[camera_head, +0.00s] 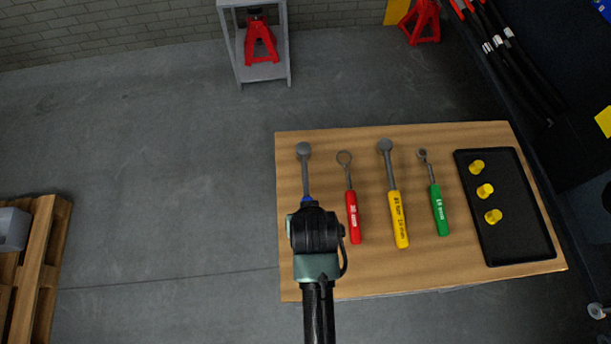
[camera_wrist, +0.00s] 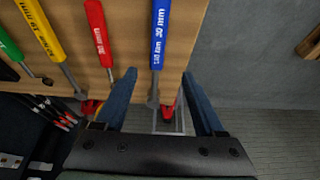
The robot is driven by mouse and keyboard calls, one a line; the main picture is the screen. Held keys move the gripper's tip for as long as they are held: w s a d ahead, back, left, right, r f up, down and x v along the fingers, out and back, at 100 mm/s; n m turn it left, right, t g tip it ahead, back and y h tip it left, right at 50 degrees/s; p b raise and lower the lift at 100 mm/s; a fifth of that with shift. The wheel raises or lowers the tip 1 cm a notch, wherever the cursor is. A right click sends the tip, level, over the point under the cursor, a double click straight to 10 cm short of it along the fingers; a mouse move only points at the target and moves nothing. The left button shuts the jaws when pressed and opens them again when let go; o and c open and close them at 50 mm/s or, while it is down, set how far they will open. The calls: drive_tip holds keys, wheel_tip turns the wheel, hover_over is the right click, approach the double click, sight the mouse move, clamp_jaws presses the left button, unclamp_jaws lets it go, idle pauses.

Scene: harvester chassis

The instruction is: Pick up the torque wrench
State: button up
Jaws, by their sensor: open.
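A wrench with a blue handle (camera_wrist: 159,32) and grey shaft lies on the wooden table; in the head view its round head (camera_head: 303,150) shows and my arm hides most of its handle. A red-handled tool (camera_head: 353,217) with a ring end, a yellow-handled wrench (camera_head: 398,219) and a green-handled ratchet (camera_head: 439,210) lie in a row to its right. The handles carry white or dark lettering, only partly legible. My gripper (camera_wrist: 159,75) is open above the blue wrench, whose shaft shows between the two fingers. No contact is visible.
The wooden table (camera_head: 365,138) also bears a black tray (camera_head: 509,218) with three yellow pieces. A grey stand (camera_head: 285,40) with a red jack is behind it. Wooden pallets (camera_head: 38,250) are at the left. Dark machinery is close on the right.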

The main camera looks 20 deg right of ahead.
sight(307, 197)
drive_tip(key=x, duration=0.6)
drive_tip(key=shift+w+d+f, duration=0.15)
drive_tip(key=shift+w+f, duration=0.05)
drive_tip(key=shift+f, duration=0.15)
drive_tip(key=shift+s+x, duration=0.2)
drive_tip(key=shift+x, duration=2.45)
drive_tip(key=shift+d, duration=0.2)
clamp_jaws()
drive_tip(key=shift+w, duration=0.1)
